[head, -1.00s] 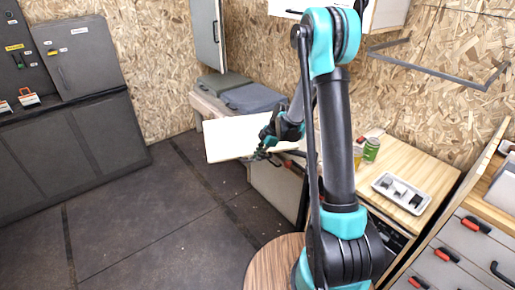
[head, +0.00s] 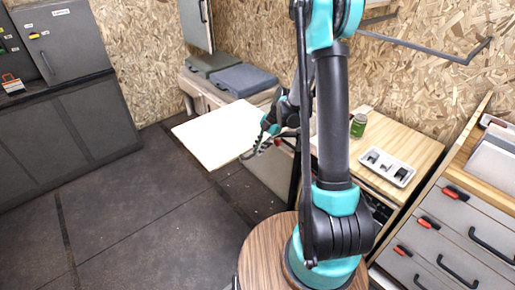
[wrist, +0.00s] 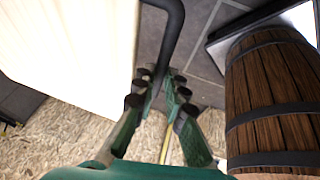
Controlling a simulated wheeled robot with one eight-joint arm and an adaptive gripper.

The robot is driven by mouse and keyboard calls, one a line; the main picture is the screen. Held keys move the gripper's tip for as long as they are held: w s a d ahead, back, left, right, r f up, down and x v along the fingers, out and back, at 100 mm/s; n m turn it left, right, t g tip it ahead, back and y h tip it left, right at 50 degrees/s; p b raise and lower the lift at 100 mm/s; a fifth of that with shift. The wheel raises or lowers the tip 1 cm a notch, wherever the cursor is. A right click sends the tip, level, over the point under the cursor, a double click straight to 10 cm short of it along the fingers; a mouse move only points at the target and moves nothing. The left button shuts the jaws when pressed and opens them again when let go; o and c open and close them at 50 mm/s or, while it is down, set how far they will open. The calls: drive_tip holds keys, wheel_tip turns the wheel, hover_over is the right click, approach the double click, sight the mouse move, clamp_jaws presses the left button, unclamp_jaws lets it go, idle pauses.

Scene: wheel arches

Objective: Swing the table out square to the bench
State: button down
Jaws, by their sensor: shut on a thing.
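The table is a pale, flat panel (head: 215,132) standing out from the bench side, with its corner pointing left over the floor. My gripper (head: 258,147) is at the table's near right edge. In the wrist view, the table's pale surface (wrist: 70,45) fills the upper left. My gripper's fingers (wrist: 160,92) are closed around the end of a dark bent bar (wrist: 172,25) beside the table edge. How the bar joins the table is hidden.
A wooden counter (head: 415,150) with a grey tray (head: 388,166) and a green can (head: 358,125) stands right of my arm. Drawers (head: 450,225) stand at far right, dark cabinets (head: 75,130) at left. Open floor (head: 150,220) lies left of me.

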drive_tip(key=c, duration=1.9)
unclamp_jaws()
drive_tip(key=shift+o, duration=0.2)
drive_tip(key=v, duration=1.2)
drive_tip(key=shift+s, duration=0.1)
drive_tip(key=s+d+m+t+h, duration=0.2)
drive_tip(key=s+d+m, duration=0.1)
drive_tip(key=s+m, duration=0.8)
drive_tip(key=s+d+f+m+t+h, duration=0.1)
drive_tip(key=s+d+m+t+h, duration=0.2)
drive_tip(key=s+m, duration=0.8)
drive_tip(key=d+m, duration=0.1)
drive_tip(key=m, duration=0.2)
drive_tip(key=shift+f+m, duration=0.2)
drive_tip(key=shift+m, duration=0.1)
